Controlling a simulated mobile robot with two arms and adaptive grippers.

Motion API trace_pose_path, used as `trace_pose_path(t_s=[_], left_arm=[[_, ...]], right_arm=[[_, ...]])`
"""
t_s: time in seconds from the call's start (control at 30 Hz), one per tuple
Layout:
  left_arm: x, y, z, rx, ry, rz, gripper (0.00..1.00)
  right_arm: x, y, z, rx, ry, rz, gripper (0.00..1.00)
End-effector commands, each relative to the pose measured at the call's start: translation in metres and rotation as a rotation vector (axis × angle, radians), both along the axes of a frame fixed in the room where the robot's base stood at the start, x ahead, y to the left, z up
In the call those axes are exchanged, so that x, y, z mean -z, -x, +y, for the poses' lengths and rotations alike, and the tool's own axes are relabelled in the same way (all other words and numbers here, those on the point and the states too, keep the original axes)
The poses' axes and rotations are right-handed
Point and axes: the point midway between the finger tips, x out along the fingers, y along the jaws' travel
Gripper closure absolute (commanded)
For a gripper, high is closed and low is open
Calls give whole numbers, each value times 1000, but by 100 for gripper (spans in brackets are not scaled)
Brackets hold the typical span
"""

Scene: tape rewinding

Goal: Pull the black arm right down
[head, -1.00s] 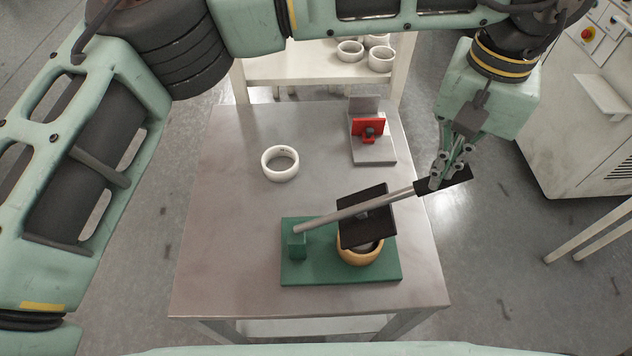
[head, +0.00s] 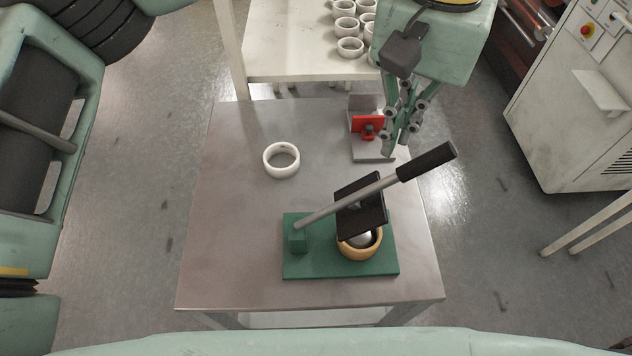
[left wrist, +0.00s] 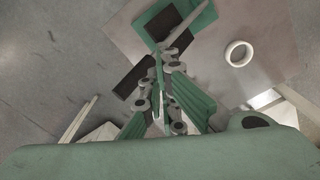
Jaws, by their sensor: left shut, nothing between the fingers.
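The press has a grey lever with a black handle (head: 427,162) that slants up to the right. A square black plate (head: 359,206) hangs under the lever, tilted, above a tan ring (head: 359,246) on the green base (head: 306,268). A shiny rounded piece shows inside the ring. My left gripper (head: 394,148) is shut and empty, above and behind the handle and apart from it in the head view. In the left wrist view my gripper (left wrist: 161,62) points toward the press, with the black handle (left wrist: 136,80) just left of its fingers. My right gripper is not in view.
A white ring (head: 281,160) lies on the grey table (head: 230,220). A grey stand with a red part (head: 362,124) is at the table's back right, behind my gripper. Several white rings stand on a white table (head: 280,65) behind. The table's left side is clear.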

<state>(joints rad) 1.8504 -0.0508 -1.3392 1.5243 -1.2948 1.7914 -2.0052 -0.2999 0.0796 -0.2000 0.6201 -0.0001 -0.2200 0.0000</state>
Motion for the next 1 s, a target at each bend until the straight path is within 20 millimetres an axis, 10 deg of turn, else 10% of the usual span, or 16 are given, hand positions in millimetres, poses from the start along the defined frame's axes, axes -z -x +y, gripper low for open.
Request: trace_pose_path(t_s=[1.0], left_arm=[[-51, 2, 70, 1, -1, 0, 100]], right_arm=[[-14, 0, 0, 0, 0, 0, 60]])
